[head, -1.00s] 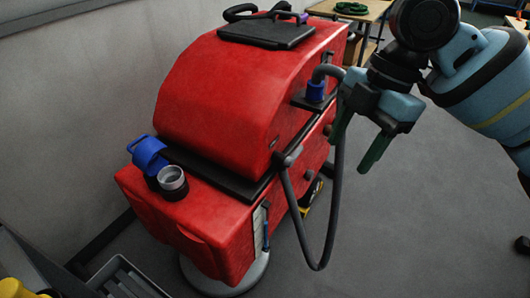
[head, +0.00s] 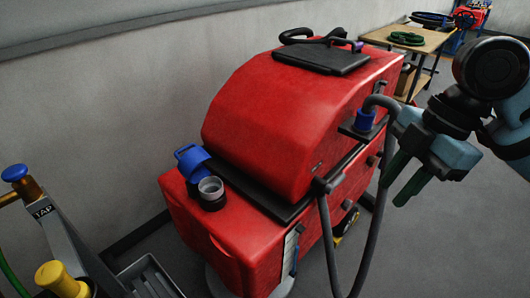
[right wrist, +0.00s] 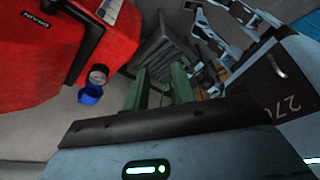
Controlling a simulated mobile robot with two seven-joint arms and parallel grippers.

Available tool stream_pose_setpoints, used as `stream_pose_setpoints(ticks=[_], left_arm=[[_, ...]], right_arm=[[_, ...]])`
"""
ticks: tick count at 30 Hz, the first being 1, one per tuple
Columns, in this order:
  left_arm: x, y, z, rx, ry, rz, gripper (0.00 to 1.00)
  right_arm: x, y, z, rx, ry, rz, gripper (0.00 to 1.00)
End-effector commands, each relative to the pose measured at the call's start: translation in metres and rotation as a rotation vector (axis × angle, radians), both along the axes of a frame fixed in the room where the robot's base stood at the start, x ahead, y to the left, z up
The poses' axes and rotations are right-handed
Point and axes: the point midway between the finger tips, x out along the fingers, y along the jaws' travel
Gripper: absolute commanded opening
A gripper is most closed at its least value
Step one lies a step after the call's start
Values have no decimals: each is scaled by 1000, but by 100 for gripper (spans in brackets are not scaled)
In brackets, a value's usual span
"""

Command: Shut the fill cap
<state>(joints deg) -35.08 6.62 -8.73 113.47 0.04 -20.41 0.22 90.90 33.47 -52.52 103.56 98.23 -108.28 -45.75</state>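The fill cap (head: 191,160) is blue and stands tilted open beside the grey filler neck (head: 211,188) on the red tank machine (head: 270,130). The neck's round mouth is uncovered. In the right wrist view the blue cap (right wrist: 91,94) and the neck (right wrist: 98,75) show at the left, beyond my gripper. My right gripper (head: 393,193) is to the right of the machine, well away from the cap. Its green fingers (right wrist: 161,88) are apart with nothing between them. My left gripper does not show clearly in either view.
A tap stand (head: 45,212) with blue and yellow knobs is at the left. A grey crate (head: 150,277) sits low at the front. A wooden table (head: 425,42) stands at the back right.

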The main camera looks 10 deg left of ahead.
Motion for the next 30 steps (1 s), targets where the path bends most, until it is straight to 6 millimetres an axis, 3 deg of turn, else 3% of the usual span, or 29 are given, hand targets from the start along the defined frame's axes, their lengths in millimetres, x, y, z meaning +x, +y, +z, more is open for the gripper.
stream_pose_setpoints(ticks=[1,6,15,22,30], left_arm=[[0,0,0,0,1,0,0],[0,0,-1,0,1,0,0],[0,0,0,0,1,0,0],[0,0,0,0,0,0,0],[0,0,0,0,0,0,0]], right_arm=[[2,8,-17,29,15,-26,19],[13,40,-77,164,38,-186,0],[19,81,-178,399,87,-538,0],[8,88,-253,534,118,-839,0],[-29,67,-337,622,114,-1204,0]])
